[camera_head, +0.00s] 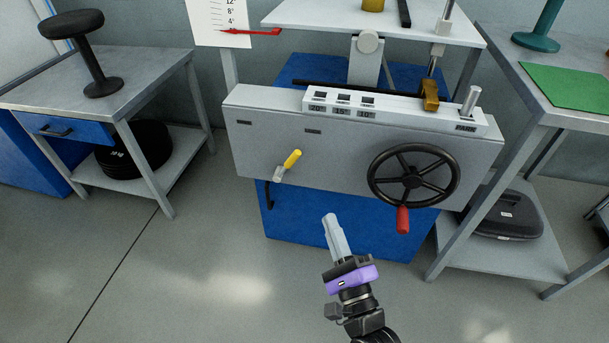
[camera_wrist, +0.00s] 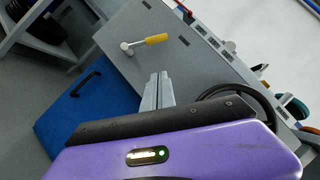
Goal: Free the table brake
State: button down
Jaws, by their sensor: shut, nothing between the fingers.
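A small lever with a yellow grip (camera_head: 291,159) and a pale metal base sits on the left of the machine's grey front panel (camera_head: 335,150). Its grip tilts up to the right in the head view. The lever also shows in the wrist view (camera_wrist: 153,40), beyond the fingers. No label marks it as the table brake. A black handwheel (camera_head: 413,182) with a red handle (camera_head: 402,220) is on the panel's right. My gripper (camera_head: 331,222) is in front of the panel, below and between lever and wheel, apart from the lever. Its fingers (camera_wrist: 158,84) are together and empty.
The blue machine base (camera_head: 340,229) has a dark handle (camera_head: 268,195) at its left. Side benches stand left (camera_head: 150,72) and right (camera_head: 535,97). The floor in front is clear.

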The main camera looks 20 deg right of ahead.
aim_at(287, 164)
jog(key=a+r+x, duration=0.1)
jog(key=a+x, duration=0.1)
jog(key=x, duration=1)
jog(key=shift+w+a+r, duration=0.25)
jog(key=shift+w, duration=0.1)
jog(key=shift+r+p, duration=0.1)
jog(key=shift+p, duration=0.3)
